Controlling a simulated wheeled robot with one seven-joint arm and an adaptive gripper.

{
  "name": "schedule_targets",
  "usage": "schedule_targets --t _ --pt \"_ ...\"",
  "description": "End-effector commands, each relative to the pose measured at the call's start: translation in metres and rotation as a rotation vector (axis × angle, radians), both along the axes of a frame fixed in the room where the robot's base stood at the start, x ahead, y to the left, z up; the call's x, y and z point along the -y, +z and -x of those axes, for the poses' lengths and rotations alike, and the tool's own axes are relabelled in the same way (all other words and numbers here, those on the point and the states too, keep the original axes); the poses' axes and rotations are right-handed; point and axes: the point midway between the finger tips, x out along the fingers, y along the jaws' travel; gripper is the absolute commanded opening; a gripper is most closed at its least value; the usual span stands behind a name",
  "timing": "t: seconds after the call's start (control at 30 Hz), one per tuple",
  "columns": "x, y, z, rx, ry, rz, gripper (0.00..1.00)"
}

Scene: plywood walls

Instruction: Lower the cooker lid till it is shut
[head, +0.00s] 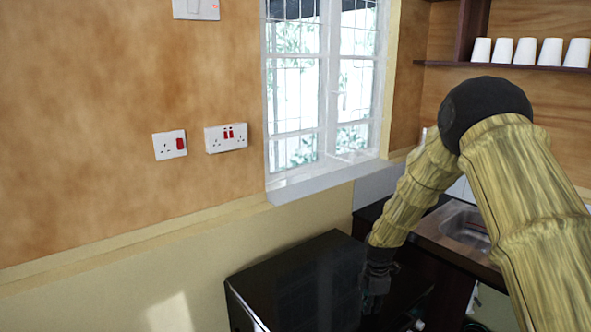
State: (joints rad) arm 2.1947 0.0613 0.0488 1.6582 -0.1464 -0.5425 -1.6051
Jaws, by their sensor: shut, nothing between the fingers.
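The cooker (238,308) stands against the wall at the bottom middle of the head view. Its lid, a glossy black panel (300,268), looks about level over the cooker's top, with no raised panel behind it. I cannot tell whether it rests fully on the cooker. My gripper (374,298) is shut and empty, pointing down at the right part of the black panel. It looks close to the panel or touching it; I cannot tell which. The cooker's front is mostly cut off by the lower frame edge.
A sink (466,228) in a dark counter lies to the right, partly behind my arm. A barred window (322,95) and wall sockets (227,138) are above the cooker. White cups (525,52) stand on a shelf at the upper right.

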Motion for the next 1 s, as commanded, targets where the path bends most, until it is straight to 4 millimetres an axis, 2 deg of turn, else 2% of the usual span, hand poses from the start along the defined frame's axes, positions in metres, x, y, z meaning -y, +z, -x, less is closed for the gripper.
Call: schedule_targets --t 0.17,0.37,1.0 --pt "0.000 -0.006 0.000 0.000 0.000 0.000 0.00" --pt "0.000 -0.002 0.000 0.001 0.000 0.000 0.00" --pt "0.000 0.045 0.000 0.001 0.000 0.000 0.00"
